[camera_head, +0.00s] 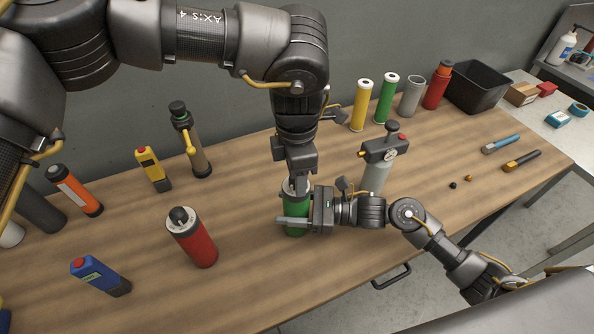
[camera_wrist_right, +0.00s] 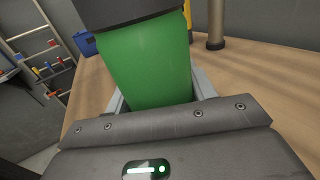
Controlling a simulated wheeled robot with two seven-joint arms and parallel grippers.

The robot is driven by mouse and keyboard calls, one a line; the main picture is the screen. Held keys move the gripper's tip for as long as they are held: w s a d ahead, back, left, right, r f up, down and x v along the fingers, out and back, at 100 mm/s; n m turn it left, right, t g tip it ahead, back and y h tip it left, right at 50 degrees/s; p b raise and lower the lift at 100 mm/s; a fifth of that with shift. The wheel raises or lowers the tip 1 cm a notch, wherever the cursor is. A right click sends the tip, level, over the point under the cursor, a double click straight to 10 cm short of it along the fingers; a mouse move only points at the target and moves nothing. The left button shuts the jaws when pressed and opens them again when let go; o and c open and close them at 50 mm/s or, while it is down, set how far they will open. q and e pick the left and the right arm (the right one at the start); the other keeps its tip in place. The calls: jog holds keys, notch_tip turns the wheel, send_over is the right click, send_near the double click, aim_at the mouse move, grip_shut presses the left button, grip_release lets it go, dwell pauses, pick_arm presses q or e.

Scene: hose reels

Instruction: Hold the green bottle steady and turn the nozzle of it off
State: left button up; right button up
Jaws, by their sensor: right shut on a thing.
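The green bottle (camera_head: 295,206) stands upright on the wooden table near the middle of the head view. My right gripper (camera_head: 293,222) comes in from the right and is shut on its body. In the right wrist view the green bottle (camera_wrist_right: 150,65) fills the space between the fingers, with a dark band at its top. My left gripper (camera_head: 299,184) points down from above, right at the bottle's top. It covers the nozzle, so I cannot see the nozzle's position or whether the left fingers are closed on it.
A grey bottle with a gauge (camera_head: 375,177) stands close on the right. A red bottle (camera_head: 192,238) stands to the left on the table (camera_head: 255,275). Yellow (camera_head: 360,106) and green (camera_head: 386,98) cylinders line the back, near a black bin (camera_head: 478,87). The front middle is clear.

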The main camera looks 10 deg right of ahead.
pick_arm(q)
notch_tip(320, 180, up, 12)
dwell(0.6)
pick_arm(e)
jog(key=o, duration=1.3)
jog(key=shift+c, duration=0.2)
jog(key=shift+d, duration=0.1)
